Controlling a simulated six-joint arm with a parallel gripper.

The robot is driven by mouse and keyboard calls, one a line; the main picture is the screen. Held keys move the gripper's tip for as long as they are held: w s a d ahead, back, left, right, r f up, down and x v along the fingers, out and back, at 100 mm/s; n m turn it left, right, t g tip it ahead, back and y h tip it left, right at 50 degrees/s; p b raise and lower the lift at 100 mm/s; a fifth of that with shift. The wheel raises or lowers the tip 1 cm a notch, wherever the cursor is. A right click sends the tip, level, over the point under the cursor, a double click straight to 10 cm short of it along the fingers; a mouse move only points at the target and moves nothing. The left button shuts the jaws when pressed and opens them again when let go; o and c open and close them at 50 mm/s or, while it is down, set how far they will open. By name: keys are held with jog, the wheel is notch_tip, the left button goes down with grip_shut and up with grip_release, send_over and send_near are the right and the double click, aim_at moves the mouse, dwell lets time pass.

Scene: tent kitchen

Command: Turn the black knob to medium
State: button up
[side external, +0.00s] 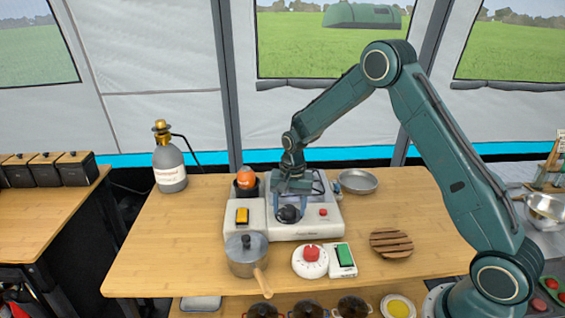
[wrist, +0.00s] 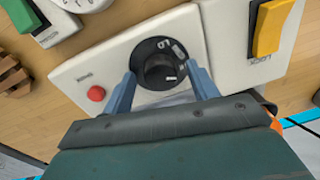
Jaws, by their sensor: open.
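The black knob (wrist: 160,70) sits on a dark round dial with white marks, on the front of a white camp stove (side external: 330,222). In the side view the knob (side external: 289,213) is partly hidden by my gripper. My gripper (wrist: 163,85) is open, with its two blue fingers on either side of the knob in the wrist view. I cannot tell whether the fingertips touch it. In the side view my gripper (side external: 290,205) points down over the stove front. The dial's marks are too small to read surely.
A red button (wrist: 96,93) is beside the knob, and a yellow switch (side external: 242,216) is on the neighbouring unit. A lidded pot (side external: 246,256), a red-knobbed timer (side external: 310,262) and a green switch (side external: 344,256) stand in front. A metal bowl (side external: 358,181) is behind right.

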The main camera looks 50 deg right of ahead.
jog(key=c, duration=1)
jog(key=shift+n, duration=0.5)
jog(key=n, duration=0.2)
jog(key=shift+n, duration=0.3)
jog(key=shift+w+n, duration=0.1)
jog(key=shift+n, duration=2.1)
jog(key=o, duration=1)
